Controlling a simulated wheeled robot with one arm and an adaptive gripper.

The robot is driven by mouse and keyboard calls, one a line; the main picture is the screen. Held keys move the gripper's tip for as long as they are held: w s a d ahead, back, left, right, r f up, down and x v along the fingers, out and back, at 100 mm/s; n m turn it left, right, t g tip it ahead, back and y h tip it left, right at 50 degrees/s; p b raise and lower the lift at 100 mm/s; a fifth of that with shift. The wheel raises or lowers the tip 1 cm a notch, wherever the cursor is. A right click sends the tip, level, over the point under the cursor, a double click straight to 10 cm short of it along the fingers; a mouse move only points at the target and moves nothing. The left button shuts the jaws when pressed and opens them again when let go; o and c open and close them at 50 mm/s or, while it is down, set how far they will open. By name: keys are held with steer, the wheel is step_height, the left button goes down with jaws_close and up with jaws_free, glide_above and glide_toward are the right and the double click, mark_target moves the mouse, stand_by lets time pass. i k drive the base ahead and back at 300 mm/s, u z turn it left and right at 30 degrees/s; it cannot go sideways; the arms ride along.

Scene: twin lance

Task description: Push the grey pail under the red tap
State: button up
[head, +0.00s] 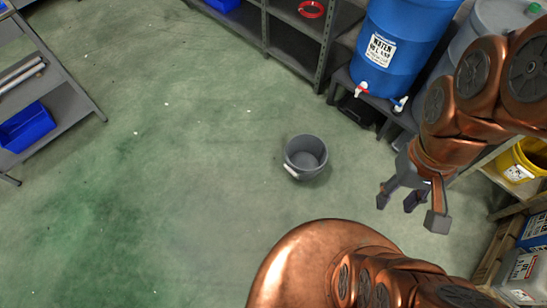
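The grey pail (305,157) stands upright on the green floor near the middle of the head view, with a white handle grip on its near left side. The red tap (361,89) is at the bottom of the blue water barrel (394,43), up and to the right of the pail. My gripper (413,204) is to the right of and below the pail in the picture. Its fingers are spread, with nothing between them, and it is apart from the pail.
A blue tap (399,104) is right of the red one. The barrel rests on a low dark stand (367,104). Shelving (320,55) stands left of it. A yellow bucket (522,160) is at right, a grey cart (66,104) at far left. Floor between pail and stand looks clear.

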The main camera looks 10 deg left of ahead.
mark_target(307, 154)
steer(key=u, duration=1.1)
steer(key=k, duration=1)
steer(key=u, duration=1.45)
steer(key=i, duration=1.9)
steer(key=z, duration=0.65)
steer(key=i, duration=1.55)
steer(key=z, duration=1.85)
steer(key=i, duration=0.95)
steer(key=z, duration=0.7)
